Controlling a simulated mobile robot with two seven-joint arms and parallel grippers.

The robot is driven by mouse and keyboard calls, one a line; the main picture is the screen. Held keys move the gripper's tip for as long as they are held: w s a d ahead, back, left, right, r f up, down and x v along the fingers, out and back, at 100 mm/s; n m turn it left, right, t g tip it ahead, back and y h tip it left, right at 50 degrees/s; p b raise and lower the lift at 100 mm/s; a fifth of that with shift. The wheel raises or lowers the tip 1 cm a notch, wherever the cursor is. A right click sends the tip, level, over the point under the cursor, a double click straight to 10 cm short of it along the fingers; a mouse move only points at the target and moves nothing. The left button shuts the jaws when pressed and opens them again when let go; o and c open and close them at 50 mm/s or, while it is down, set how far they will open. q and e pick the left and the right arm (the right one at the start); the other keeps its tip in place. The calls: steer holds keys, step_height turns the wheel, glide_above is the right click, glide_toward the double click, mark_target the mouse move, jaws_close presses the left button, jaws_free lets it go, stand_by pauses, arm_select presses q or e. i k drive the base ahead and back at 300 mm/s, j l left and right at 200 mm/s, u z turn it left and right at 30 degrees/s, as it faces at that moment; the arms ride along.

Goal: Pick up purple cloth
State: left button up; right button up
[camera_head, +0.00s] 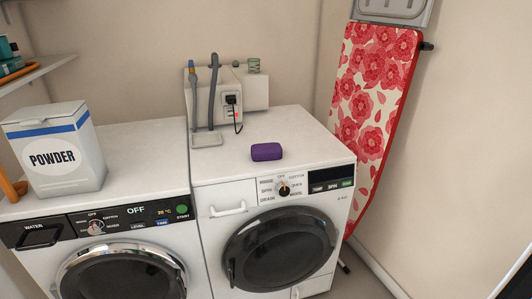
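The purple cloth (266,152) lies as a small, compact, rounded block on the white top of the right-hand machine (304,138). It sits near the front edge of that top, above the control panel. Nothing touches or covers it in this view. Neither of my grippers shows in the head view.
A white box marked POWDER (55,158) stands on the left machine (150,170). Hoses and a white wall unit (240,92) are behind the cloth. A red floral ironing board (372,100) leans at the right. The machine top around the cloth is clear.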

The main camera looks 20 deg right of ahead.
mark_target(271, 151)
steer(key=z, duration=2.4)
steer(key=u, duration=1.9)
steer(key=i+l, duration=0.6)
steer(key=i, duration=0.2)
steer(key=j+u, duration=0.05)
